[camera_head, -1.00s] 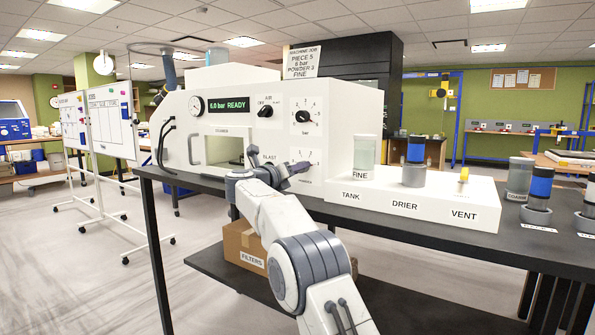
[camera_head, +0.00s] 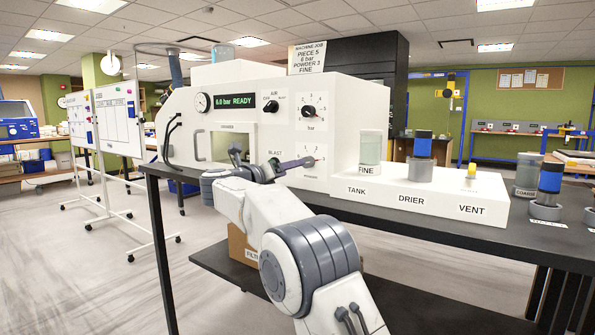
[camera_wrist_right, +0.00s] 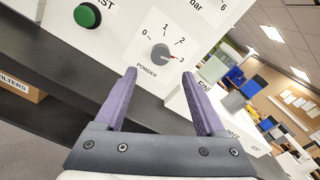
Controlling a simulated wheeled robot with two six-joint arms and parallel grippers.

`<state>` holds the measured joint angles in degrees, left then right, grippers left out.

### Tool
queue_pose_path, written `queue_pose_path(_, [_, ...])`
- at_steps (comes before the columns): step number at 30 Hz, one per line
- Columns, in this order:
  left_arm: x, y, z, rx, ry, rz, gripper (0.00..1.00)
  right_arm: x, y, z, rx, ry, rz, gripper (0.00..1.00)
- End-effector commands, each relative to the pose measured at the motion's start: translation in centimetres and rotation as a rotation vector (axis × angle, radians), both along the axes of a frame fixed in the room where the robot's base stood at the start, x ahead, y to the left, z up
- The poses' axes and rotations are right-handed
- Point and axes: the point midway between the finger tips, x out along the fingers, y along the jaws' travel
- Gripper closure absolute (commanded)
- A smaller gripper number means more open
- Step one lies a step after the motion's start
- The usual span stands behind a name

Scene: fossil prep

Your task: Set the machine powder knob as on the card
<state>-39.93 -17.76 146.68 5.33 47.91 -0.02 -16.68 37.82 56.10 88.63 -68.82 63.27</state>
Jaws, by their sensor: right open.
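The job card (camera_head: 307,57) on top of the machine reads piece 5, 6 bar, powder 3, fine. The powder knob (camera_wrist_right: 160,54) is a grey round knob on the white front panel, with marks 0 to 3 around it. Its red pointer is turned toward the 3. In the head view the powder dial (camera_head: 313,153) is partly hidden behind my right gripper (camera_head: 297,163). In the right wrist view my right gripper (camera_wrist_right: 161,74) is open and empty, its two purple fingers reaching toward the knob from below, apart from it. My left gripper is not in view.
The green blast button (camera_wrist_right: 87,15) is left of the powder knob. The bar knob (camera_head: 309,111) and air knob (camera_head: 271,107) sit higher on the panel. A white ledge (camera_head: 400,203) with tank, drier and vent is to the right. The display (camera_head: 234,100) reads 6.0 bar READY.

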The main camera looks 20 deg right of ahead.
Motion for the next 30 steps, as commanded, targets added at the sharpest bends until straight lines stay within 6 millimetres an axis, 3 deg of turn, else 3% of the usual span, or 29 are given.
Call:
queue_pose_path(7, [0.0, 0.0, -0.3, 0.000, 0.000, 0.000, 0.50, -1.6, 2.1, 0.0, 0.000, 0.001, 0.001, 0.28])
queue_pose_path(30, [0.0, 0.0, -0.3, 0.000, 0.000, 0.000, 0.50, -1.7, 2.2, 0.0, 0.000, 0.001, -0.001, 0.28])
